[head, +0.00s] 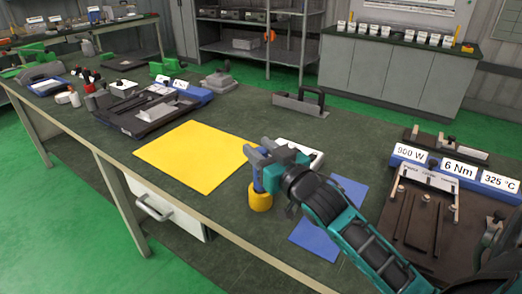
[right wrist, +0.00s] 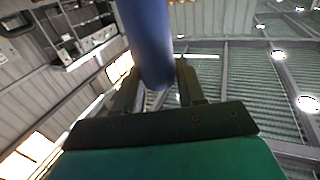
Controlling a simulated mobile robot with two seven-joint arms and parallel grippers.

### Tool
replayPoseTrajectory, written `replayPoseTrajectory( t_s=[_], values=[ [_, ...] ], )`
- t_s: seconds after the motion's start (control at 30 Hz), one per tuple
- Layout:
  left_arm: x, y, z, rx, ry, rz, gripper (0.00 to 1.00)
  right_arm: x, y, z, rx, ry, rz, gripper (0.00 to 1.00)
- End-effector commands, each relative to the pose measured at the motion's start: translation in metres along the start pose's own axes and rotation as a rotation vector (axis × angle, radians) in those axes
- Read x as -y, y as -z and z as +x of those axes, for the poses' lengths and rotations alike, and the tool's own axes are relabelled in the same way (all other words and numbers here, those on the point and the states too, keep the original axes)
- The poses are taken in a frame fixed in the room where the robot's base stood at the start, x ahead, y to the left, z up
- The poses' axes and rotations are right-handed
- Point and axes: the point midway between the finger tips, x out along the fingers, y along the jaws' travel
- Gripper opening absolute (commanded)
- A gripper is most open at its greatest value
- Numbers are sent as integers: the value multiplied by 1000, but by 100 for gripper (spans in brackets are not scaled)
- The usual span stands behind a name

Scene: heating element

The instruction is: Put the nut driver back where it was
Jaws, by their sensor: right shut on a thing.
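My right gripper (head: 262,160) is over the work table near its front edge. It is shut on a blue rod-like piece, which I take to be the nut driver (head: 258,182). The nut driver looks upright. Directly below it is a short yellow cylinder (head: 260,201); I cannot tell whether this is part of the tool or a holder around its lower end. In the right wrist view the nut driver (right wrist: 148,40) is a smooth blue cylinder between the two fingers (right wrist: 158,92). My left gripper is not in view.
A yellow mat (head: 192,156) lies left of the gripper. A blue mat (head: 347,190) lies partly under my right arm. A white item (head: 312,158) is behind the gripper. A brown fixture board (head: 425,236) with a labelled blue block (head: 436,163) stands at right.

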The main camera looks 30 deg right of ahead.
Motion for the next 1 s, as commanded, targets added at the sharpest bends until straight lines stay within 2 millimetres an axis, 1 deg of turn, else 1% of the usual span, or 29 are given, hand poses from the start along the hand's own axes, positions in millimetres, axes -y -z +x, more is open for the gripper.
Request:
replayPoseTrajectory(
  t_s=[0.1,0.13,0.4,0.67,0.73,0.87,1.0],
  values=[
    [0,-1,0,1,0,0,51,0,-1,0,-5,0,0,0],
    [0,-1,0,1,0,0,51,0,-3,0,0,0,0,40],
    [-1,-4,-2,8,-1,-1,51,0,-2,0,0,0,0,65],
    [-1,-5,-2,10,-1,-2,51,0,0,0,-1,0,0,65],
    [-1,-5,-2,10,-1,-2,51,0,0,-3,1,0,0,65],
    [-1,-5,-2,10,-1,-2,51,0,-1,-18,3,1,1,65],
    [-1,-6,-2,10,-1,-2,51,0,-2,-41,3,1,2,65]
  ],
)
